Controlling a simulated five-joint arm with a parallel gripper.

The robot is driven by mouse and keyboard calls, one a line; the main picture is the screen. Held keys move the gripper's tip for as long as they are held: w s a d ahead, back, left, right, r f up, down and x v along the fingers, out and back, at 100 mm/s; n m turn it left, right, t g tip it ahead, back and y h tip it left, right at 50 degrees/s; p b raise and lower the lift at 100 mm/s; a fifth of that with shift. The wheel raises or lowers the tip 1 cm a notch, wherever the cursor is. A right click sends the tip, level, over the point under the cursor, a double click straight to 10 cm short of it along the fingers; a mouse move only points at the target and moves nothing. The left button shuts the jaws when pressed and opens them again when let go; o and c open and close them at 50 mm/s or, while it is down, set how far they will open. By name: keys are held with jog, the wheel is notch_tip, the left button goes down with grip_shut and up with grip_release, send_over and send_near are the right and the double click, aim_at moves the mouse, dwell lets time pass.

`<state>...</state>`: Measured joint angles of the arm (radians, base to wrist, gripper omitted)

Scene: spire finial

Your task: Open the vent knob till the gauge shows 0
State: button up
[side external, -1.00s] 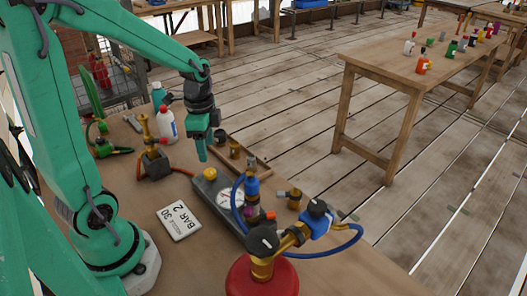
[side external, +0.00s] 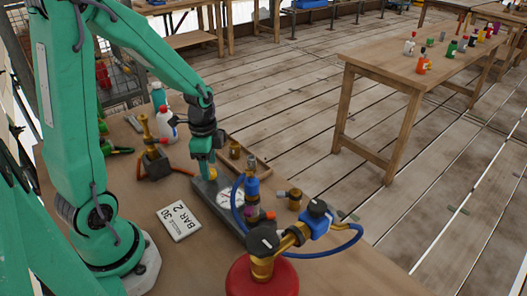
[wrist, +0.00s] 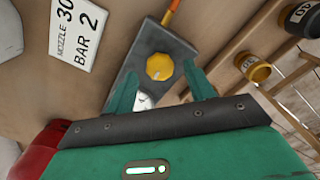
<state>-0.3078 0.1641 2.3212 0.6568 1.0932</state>
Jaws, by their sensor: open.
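The yellow vent knob (wrist: 160,67) sits on a dark grey block (wrist: 165,40), and in the wrist view it lies just beyond and between my fingertips. In the side view my gripper (side external: 206,172) hides the knob. My gripper (wrist: 160,88) is open, pointing down over the block, with nothing between its fingers. The white gauge (side external: 230,198) is on the same block beside the knob. In the wrist view the gauge (wrist: 143,101) is partly covered by my gripper. I cannot read its needle.
A card (side external: 179,221) reading "NOZZLE 30 BAR 2" lies left of the block. A red cylinder (side external: 262,278) with brass valve fittings and a blue hose (side external: 345,245) stands in front. A brass torch (side external: 155,160) and bottles stand behind. Brass cups (wrist: 255,68) are close by.

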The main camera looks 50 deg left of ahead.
jog(key=shift+f, duration=0.8)
jog(key=c, duration=1)
jog(key=shift+o, duration=0.2)
jog(key=shift+n, duration=0.4)
jog(key=n, duration=1.1)
jog(key=shift+n, duration=0.3)
